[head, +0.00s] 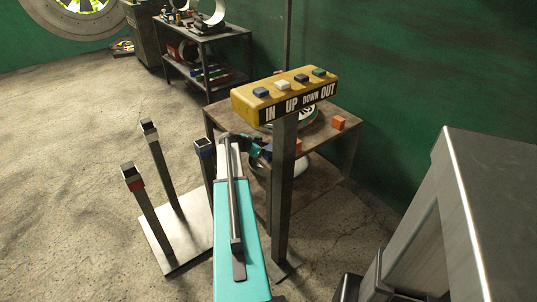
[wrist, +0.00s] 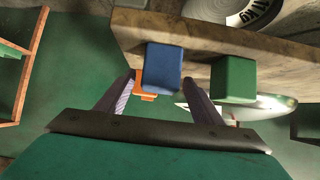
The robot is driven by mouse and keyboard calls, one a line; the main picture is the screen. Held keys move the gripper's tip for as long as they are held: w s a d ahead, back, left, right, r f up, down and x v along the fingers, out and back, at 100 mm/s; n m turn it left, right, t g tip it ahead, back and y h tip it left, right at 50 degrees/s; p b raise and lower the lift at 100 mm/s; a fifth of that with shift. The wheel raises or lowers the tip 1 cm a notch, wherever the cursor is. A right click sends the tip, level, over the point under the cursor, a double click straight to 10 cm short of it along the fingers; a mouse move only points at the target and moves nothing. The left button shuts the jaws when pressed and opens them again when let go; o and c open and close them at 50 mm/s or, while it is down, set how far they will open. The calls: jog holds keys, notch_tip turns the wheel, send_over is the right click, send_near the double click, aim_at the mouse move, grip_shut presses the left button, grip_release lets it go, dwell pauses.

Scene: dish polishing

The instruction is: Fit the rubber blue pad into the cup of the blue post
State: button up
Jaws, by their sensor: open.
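The blue pad (wrist: 163,70) is a small blue block at the edge of the wooden table (wrist: 210,42) in the wrist view. In the head view a dark blue patch (head: 266,152) shows near my gripper. My gripper (wrist: 158,80) is open, with its fingertips on either side of the blue pad's lower part; I cannot tell whether they touch it. In the head view my gripper (head: 252,147) is at the table's left edge, partly hidden by my teal arm. The blue post (head: 204,148) stands left of my arm, with a square cup on top and a blue band.
A white post (head: 149,127) and a red post (head: 132,174) share its metal base plate (head: 168,243). A green block (wrist: 233,80) sits right of the blue pad; an orange block (wrist: 146,84) shows behind. A yellow button box (head: 285,91) on a pole stands right of my arm.

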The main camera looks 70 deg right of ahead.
aim_at(269, 148)
jog(key=c, duration=1.2)
jog(key=shift+r, duration=0.15)
jog(key=shift+r, duration=4.9)
